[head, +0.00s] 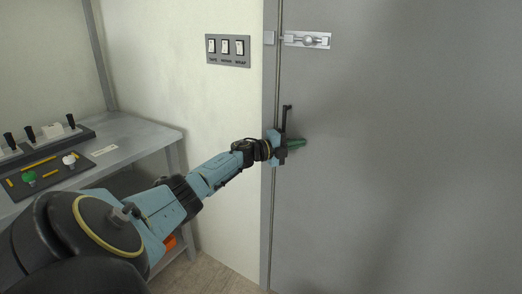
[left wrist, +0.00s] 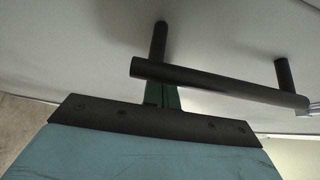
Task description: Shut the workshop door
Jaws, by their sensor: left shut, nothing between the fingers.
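The grey workshop door (head: 400,150) fills the right of the head view. Its left edge lies along the frame (head: 269,215) with only a narrow dark seam between; I cannot tell whether it is fully shut. A black bar handle (head: 287,117) stands near that edge. It also shows in the left wrist view (left wrist: 215,82), standing off the door on two posts. My left gripper (head: 298,143) is at the handle's lower end, its green fingers together and empty. In the left wrist view the green fingers (left wrist: 162,95) are partly hidden behind the bar. My right gripper is not in view.
A sliding bolt (head: 308,40) sits high on the door, with its keeper (head: 269,38) on the frame. A three-switch panel (head: 228,50) is on the wall. A grey bench (head: 135,146) with control panels stands at the left. An orange object (head: 169,242) lies under the bench.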

